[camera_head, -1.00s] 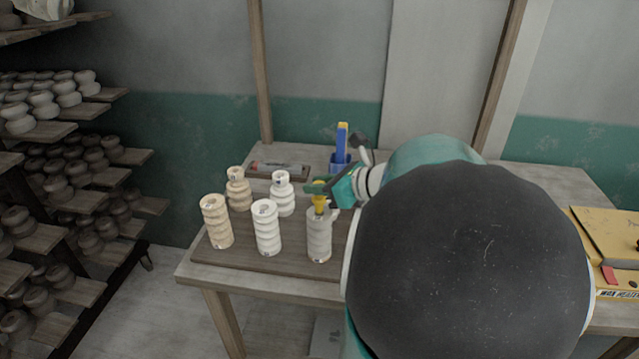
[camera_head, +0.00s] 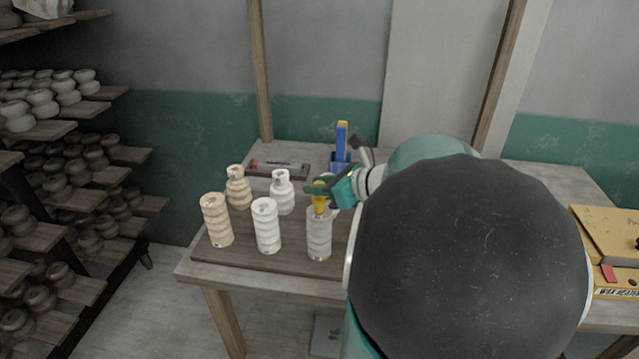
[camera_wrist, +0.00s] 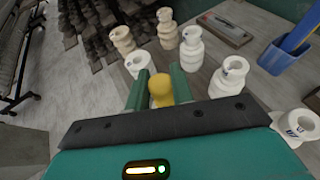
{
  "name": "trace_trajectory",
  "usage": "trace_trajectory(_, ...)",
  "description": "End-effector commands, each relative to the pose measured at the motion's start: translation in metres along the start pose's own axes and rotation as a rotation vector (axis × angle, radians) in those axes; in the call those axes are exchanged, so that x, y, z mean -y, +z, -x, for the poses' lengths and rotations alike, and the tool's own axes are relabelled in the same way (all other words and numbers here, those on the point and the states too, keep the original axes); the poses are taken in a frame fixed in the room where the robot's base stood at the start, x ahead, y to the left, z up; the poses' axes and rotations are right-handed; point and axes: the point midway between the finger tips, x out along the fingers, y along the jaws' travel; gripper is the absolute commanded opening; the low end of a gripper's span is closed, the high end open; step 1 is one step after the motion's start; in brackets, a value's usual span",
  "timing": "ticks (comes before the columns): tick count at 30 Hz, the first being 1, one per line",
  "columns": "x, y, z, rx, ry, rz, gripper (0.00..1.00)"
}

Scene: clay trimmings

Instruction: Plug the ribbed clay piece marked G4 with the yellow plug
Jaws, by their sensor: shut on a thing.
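My gripper (camera_head: 318,188) is shut on the yellow plug (camera_head: 319,200), also between the green fingers in the wrist view (camera_wrist: 161,92). The plug points down at the top of a grey ribbed clay piece (camera_head: 319,238), which stands upright at the right of the board. Its lower end meets the piece's top in the picture; I cannot tell whether it is inside the hole. My gripper hides that piece in the wrist view. Small marks show on the clay pieces, but I cannot read which is G4.
Around it stand a white ribbed piece (camera_head: 266,228), a tan one (camera_head: 216,221), a back white one (camera_head: 282,193) and a back tan one (camera_head: 238,189). Two more white pieces (camera_wrist: 228,78) (camera_wrist: 295,128) show in the wrist view. Behind are a blue holder (camera_head: 340,162) and tray (camera_head: 278,168).

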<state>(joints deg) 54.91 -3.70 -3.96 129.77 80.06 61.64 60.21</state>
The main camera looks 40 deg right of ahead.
Motion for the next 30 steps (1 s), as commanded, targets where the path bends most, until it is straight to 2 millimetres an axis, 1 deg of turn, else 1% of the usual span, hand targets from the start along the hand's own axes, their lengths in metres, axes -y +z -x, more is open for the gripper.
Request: trace_trajectory(30,0.0,-0.013,-0.005,-0.001,0.0,-0.001,0.0)
